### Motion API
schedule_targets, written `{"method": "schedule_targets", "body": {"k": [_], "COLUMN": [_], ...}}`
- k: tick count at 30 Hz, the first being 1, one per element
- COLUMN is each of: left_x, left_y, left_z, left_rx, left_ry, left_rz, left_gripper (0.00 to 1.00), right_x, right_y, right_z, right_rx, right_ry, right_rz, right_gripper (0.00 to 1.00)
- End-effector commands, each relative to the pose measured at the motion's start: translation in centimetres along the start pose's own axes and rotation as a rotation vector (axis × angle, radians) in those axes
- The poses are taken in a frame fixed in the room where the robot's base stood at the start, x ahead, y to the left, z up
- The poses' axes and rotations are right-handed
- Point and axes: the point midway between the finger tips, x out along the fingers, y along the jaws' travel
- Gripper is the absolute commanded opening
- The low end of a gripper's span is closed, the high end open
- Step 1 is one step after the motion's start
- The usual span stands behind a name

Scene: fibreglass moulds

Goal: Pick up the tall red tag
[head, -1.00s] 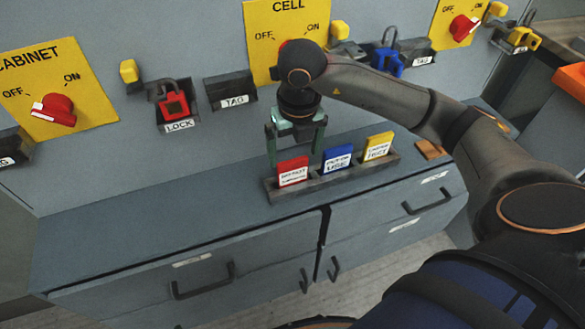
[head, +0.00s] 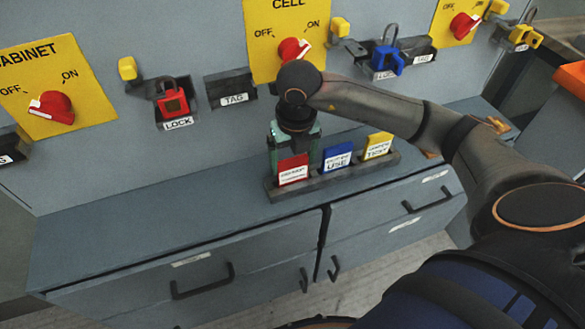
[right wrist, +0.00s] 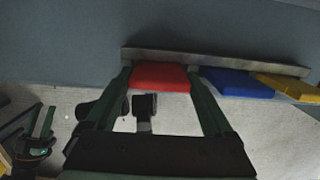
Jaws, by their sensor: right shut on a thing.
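The red tag (head: 292,172) stands upright in the left slot of a dark rack (head: 330,180) on the counter, its white label facing me. My right gripper (head: 293,158) is lowered over it from above and is shut on it. In the right wrist view the red tag (right wrist: 160,77) sits between the two green fingers (right wrist: 160,95). The tag's lower end is hidden in the rack.
A blue tag (head: 338,157) and a yellow tag (head: 378,146) stand in the rack to the right. Behind is a grey panel with red switches, a red lock (head: 173,100) and a blue lock (head: 388,60). The counter (head: 160,222) left of the rack is clear.

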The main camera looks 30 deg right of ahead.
Motion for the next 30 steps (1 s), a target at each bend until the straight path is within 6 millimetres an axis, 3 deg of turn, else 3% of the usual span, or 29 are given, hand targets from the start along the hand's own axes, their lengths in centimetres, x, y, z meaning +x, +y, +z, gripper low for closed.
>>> {"method": "schedule_targets", "body": {"k": [4, 12, 17, 21, 30], "left_x": [0.0, 0.0, -0.2, -0.4, -0.9], "left_y": [0.0, 0.0, 0.1, 0.1, 0.3], "left_z": [0.0, 0.0, -0.2, -0.4, -0.8], "left_rx": [0.000, 0.000, 0.000, -0.001, -0.002], "left_ry": [0.000, 0.000, 0.000, 0.000, -0.004], "left_rz": [0.000, 0.000, 0.001, 0.001, 0.004], "left_gripper": [0.50, 0.50, 0.50, 0.50, 0.50], "right_x": [0.0, -0.2, -1.4, -3.5, -10.3], "right_y": [0.0, 0.0, 0.0, 0.0, -2.2], "right_z": [0.0, 0.1, 0.3, 0.6, -3.7], "right_rx": [0.000, 0.000, 0.001, 0.000, -0.003], "right_ry": [-0.001, -0.001, -0.003, -0.005, -0.007], "right_rz": [0.000, 0.000, 0.000, 0.000, -0.004], "right_gripper": [0.34, 0.34, 0.34, 0.34, 0.34]}}
